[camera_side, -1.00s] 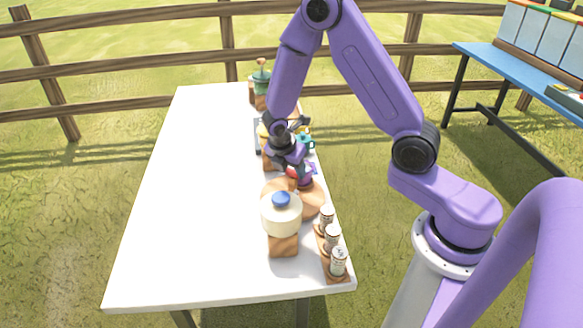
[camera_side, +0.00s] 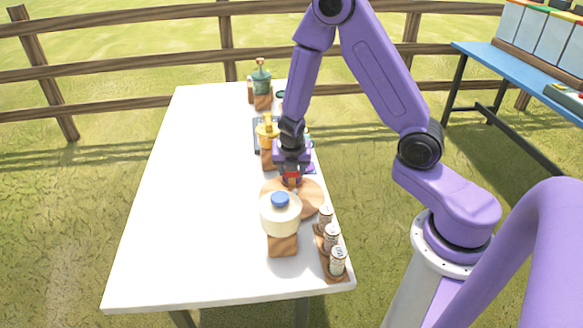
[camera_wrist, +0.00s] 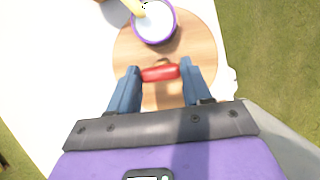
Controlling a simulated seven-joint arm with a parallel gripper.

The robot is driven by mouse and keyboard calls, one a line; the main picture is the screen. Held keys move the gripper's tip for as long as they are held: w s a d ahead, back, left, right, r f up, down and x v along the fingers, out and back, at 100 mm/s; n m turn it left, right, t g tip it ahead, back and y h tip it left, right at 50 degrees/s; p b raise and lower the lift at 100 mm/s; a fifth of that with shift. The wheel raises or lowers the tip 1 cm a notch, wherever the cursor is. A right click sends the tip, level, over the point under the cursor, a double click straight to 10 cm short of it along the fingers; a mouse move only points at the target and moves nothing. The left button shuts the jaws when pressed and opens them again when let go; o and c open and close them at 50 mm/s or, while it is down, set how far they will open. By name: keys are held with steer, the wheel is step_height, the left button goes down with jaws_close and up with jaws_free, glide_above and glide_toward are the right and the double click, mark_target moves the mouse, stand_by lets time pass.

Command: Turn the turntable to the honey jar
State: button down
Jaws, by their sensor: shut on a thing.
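The turntable (camera_side: 309,203) is a round light-wood disc near the right edge of the white table. It also fills the upper middle of the wrist view (camera_wrist: 195,45). My gripper (camera_wrist: 161,76) points down over it, its fingers on the two ends of a short red bar (camera_wrist: 160,73) at the disc's near part. In the side view my gripper (camera_side: 291,175) hides part of the disc. A purple-rimmed round vessel with a white inside (camera_wrist: 154,22) sits on the disc in the wrist view. I cannot tell which container is the honey jar.
A cream jar with a blue lid (camera_side: 281,215) stands on a wooden block in front of the disc. Several small labelled jars (camera_side: 332,238) stand on a rack at the right edge. A yellow-topped item (camera_side: 267,132) and a green pot (camera_side: 261,82) stand behind. The table's left (camera_side: 180,200) is clear.

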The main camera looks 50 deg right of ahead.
steer(key=shift+n+t, duration=0.4)
steer(key=shift+n, duration=0.7)
steer(key=shift+c, duration=2.4)
jaws_free()
steer(key=v, duration=1.7)
steer(key=shift+d+r, duration=0.25)
steer(key=shift+r, duration=0.15)
steer(key=shift+y, duration=0.3)
steer(key=s+a+m+g+y, duration=0.1)
steer(key=s+a+m, duration=0.2)
steer(key=s+m, duration=0.4)
steer(key=s+a+m+g+y, duration=0.2)
steer(key=s+m, duration=0.5)
steer(key=s, duration=0.8)
steer(key=shift+a+r+m, duration=0.2)
steer(key=shift+a+m, duration=0.2)
steer(key=shift+a, duration=0.15)
